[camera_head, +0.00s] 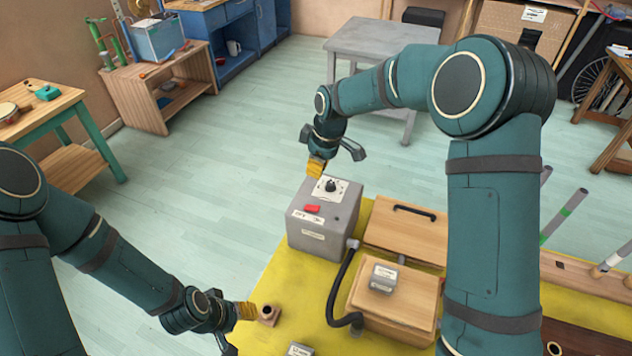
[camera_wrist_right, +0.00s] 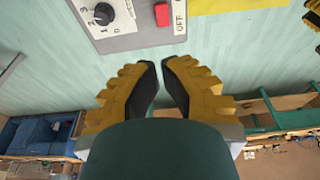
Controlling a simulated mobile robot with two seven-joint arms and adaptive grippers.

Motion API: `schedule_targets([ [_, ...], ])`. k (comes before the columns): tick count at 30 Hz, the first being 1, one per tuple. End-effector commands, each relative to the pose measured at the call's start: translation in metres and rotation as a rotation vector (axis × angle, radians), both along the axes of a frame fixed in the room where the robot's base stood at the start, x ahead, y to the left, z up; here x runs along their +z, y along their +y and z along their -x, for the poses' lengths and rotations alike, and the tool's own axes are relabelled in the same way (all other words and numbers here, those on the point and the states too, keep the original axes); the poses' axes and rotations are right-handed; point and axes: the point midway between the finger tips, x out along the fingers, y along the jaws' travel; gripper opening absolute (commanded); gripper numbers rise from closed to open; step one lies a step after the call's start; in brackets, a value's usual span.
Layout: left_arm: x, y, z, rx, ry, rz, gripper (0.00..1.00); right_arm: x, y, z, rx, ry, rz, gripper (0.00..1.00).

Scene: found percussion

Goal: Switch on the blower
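The blower looks to be the grey box (camera_head: 322,232) on the yellow mat, with a black dial (camera_head: 331,185) and a red switch (camera_head: 312,208) on top. A dark hose (camera_head: 340,285) leaves its side. In the right wrist view the dial (camera_wrist_right: 104,14) and the red switch (camera_wrist_right: 162,14) show at the top, beside an "OFF" label (camera_wrist_right: 180,14). My right gripper (camera_head: 316,168) is above the box's far edge, apart from the switch; its yellow fingertips are close together, empty.
Wooden boxes (camera_head: 405,232) stand right of the blower, one bearing a small grey box (camera_head: 383,278). Tubes (camera_head: 565,215) stand farther right. A grey table (camera_head: 380,38) is behind. The floor left of the yellow mat (camera_head: 285,272) is clear.

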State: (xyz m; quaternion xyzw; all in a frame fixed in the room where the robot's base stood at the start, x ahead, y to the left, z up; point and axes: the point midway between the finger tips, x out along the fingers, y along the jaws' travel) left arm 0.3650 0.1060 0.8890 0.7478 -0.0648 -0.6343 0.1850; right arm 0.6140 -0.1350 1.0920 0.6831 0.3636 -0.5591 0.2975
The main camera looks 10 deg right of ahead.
Motion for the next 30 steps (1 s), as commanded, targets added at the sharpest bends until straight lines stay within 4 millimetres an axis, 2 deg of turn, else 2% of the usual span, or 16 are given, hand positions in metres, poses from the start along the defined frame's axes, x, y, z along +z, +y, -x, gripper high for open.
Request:
schedule_targets([
  [14, 0.002, 0.000, 0.000, 0.000, 0.000, 0.000, 0.47, -0.089, 0.014, -0.009, 0.000, 0.004, 0.001, 0.00],
  [18, 0.004, 0.000, 0.000, 0.000, 0.000, 0.001, 0.47, -0.109, 0.011, -0.007, -0.002, 0.003, 0.000, 0.00],
  [24, 0.005, 0.000, 0.000, 0.000, 0.000, 0.001, 0.47, -0.125, 0.009, -0.005, 0.000, 0.001, 0.000, 0.00],
  [30, 0.005, 0.000, 0.000, 0.000, 0.000, 0.001, 0.47, -0.128, 0.008, -0.005, 0.000, 0.000, 0.000, 0.00],
])
